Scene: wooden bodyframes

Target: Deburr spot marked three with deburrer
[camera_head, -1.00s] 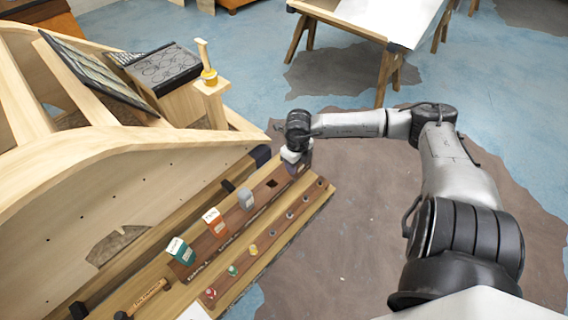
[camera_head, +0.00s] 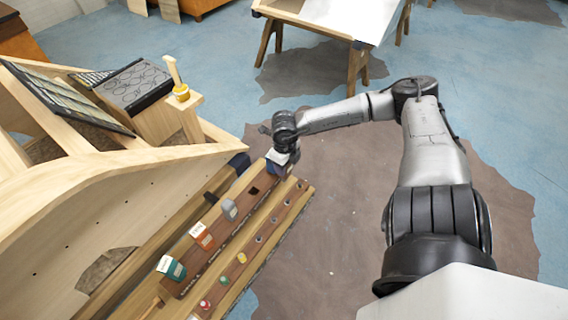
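My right arm reaches in from the right, with its gripper (camera_head: 281,157) at the far end of a brown tool rack (camera_head: 215,255). A dark purple-blue block (camera_head: 286,168) is right at the gripper; the fingers are too small and covered to show whether they grip it. The rack also holds a teal block (camera_head: 171,267), an orange block (camera_head: 201,236) and a grey block (camera_head: 229,210). I cannot tell which is the deburrer. The wooden bodyframe (camera_head: 120,215) stands at the left; no mark three is readable on it. My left gripper is out of view.
A square empty slot (camera_head: 255,190) lies between the grey and purple-blue blocks. A front strip holds several small coloured bits (camera_head: 241,258). A post with a yellow-ringed tool (camera_head: 181,93) rises behind. A white-topped trestle table (camera_head: 345,15) stands at the back; floor between is clear.

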